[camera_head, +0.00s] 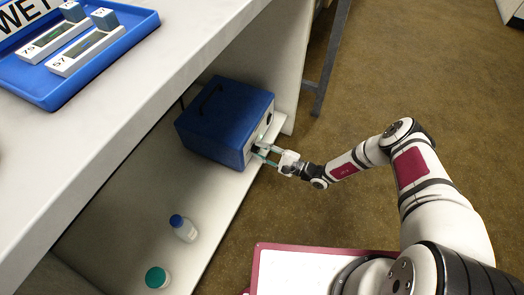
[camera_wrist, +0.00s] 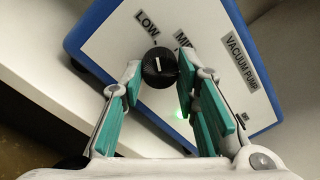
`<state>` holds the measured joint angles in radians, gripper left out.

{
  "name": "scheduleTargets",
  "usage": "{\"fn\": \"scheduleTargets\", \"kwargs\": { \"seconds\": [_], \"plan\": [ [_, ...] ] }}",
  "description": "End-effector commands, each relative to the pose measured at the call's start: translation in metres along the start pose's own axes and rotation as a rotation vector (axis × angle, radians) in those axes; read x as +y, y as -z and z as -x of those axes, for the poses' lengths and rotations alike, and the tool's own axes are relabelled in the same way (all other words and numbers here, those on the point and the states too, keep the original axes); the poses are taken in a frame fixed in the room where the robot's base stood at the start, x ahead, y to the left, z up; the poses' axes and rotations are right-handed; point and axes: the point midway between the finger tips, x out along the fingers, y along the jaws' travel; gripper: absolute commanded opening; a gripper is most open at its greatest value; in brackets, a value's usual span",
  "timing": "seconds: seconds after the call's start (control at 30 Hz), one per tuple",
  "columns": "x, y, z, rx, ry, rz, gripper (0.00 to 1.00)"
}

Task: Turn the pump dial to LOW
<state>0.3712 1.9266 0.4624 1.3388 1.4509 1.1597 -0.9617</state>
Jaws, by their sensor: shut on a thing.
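The blue vacuum pump (camera_head: 225,118) stands on the lower shelf under the counter. Its white front panel (camera_wrist: 112,48) fills much of the wrist view. The black round dial (camera_wrist: 159,68) has a white line that runs nearly straight up in the wrist view, between the LOW label (camera_wrist: 147,22) and the partly hidden MID label (camera_wrist: 183,40). My gripper (camera_wrist: 158,78) is shut on the dial, one finger on each side. In the head view my gripper (camera_head: 266,151) reaches the pump's front, and the dial is hard to make out.
The counter (camera_head: 150,75) overhangs the pump and carries a blue tray (camera_head: 45,98). A green light (camera_wrist: 180,115) glows on the panel.

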Motion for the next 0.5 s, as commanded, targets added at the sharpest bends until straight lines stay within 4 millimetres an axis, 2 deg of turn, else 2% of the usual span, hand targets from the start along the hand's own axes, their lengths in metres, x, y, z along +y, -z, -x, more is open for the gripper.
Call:
{"fn": "scheduleTargets", "kwargs": {
  "seconds": [0.1, 0.13, 0.2, 0.5],
  "plan": [
    [0.0008, 0.0002, 0.0006, 0.000, -0.002, 0.001, 0.01],
    [0.0008, 0.0002, 0.0006, 0.000, -0.002, 0.001, 0.35],
    [0.0007, 0.0002, 0.0005, 0.000, -0.002, 0.000, 0.49],
    [0.0003, 0.0002, 0.0009, 0.000, 0.000, 0.000, 0.49]
  ]
}}
